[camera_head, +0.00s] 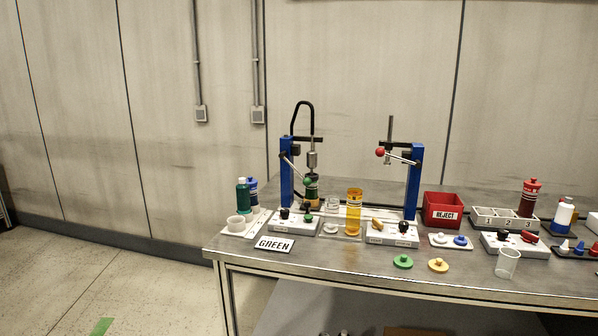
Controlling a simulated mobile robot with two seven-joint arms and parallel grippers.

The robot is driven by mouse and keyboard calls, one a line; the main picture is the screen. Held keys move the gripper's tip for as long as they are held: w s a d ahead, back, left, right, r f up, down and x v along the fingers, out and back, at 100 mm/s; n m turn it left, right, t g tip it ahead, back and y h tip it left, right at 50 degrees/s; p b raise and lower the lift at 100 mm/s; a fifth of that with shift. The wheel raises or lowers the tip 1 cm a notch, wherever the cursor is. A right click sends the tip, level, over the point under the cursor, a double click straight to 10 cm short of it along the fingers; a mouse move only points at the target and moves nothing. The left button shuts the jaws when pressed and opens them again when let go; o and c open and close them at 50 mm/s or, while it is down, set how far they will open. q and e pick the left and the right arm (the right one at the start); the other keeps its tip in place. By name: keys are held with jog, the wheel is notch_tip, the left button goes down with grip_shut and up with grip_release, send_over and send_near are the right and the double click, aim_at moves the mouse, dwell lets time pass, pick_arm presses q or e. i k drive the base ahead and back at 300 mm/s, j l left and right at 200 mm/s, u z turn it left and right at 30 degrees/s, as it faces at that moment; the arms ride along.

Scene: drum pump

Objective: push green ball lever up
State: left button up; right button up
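The green ball lever (307,181) is on the left blue post (287,172) of the pump stand on the table. Its metal rod slopes down to the right from the post, so the green ball sits low, in front of the pump body (312,160). A similar lever with a red ball (380,152) is on the right blue post (413,182), its ball slightly higher than the rod's post end. Neither of my grippers shows in the head view.
A GREEN label (274,244) lies at the table's left front. An amber cylinder (354,211) stands between the posts, near white control blocks. A red REJECT bin (442,210) and bottles stand to the right. The front left table edge (330,277) is clear.

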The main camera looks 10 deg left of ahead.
aim_at(306, 181)
jog(key=i+j+z, duration=0.1)
jog(key=j+z, duration=0.25)
jog(key=j, duration=0.35)
jog(key=j+z, duration=0.35)
jog(key=j, duration=0.35)
jog(key=j+z, duration=0.35)
jog(key=j, duration=0.4)
